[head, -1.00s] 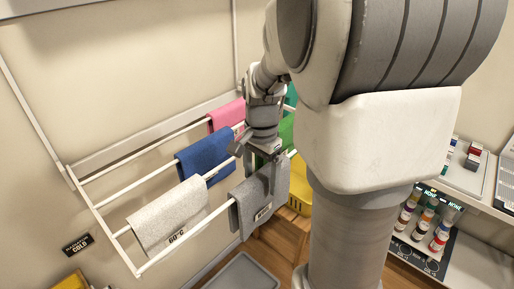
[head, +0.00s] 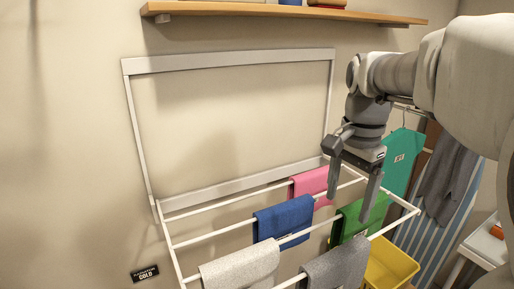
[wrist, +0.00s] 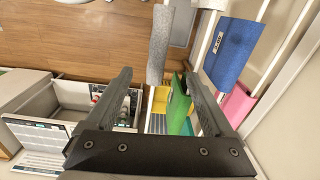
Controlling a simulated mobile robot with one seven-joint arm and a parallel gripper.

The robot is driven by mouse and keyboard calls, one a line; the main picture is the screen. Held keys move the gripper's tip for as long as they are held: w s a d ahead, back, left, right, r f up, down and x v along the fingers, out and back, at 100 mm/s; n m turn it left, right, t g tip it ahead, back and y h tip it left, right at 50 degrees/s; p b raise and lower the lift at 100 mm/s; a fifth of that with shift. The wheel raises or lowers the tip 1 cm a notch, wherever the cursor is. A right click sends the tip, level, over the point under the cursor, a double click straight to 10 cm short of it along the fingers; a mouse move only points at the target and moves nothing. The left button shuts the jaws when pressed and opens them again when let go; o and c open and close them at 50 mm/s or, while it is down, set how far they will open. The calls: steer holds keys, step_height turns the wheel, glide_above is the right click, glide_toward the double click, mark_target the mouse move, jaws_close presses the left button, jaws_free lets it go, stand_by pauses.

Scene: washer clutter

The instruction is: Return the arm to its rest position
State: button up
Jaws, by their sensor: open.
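My gripper (head: 352,180) is open and empty, fingers pointing down, above the far right part of the white drying rack (head: 186,240). In the head view it is raised over the green cloth (head: 358,220), with the pink cloth (head: 309,184) just left of it. My arm reaches in from the upper right. In the wrist view the two fingers (wrist: 158,100) are spread wide, with the green cloth (wrist: 178,108) seen between them. I cannot tell the exact gap to the cloth, but none is held.
Blue (head: 284,218), light grey (head: 240,268) and dark grey (head: 338,264) cloths hang on the rack. A yellow bin (head: 390,264) stands behind right. A teal garment (head: 404,158) hangs at right. A wooden shelf (head: 280,11) crosses above.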

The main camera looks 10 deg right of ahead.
steer(key=s+a+f+n+t, duration=0.4)
steer(key=s+a+n+t, duration=0.1)
steer(key=s+a+n, duration=0.4)
steer(key=s+n, duration=0.2)
steer(key=n, duration=0.2)
steer(key=shift+s+a+f, duration=0.35)
steer(key=shift+s+a, duration=0.05)
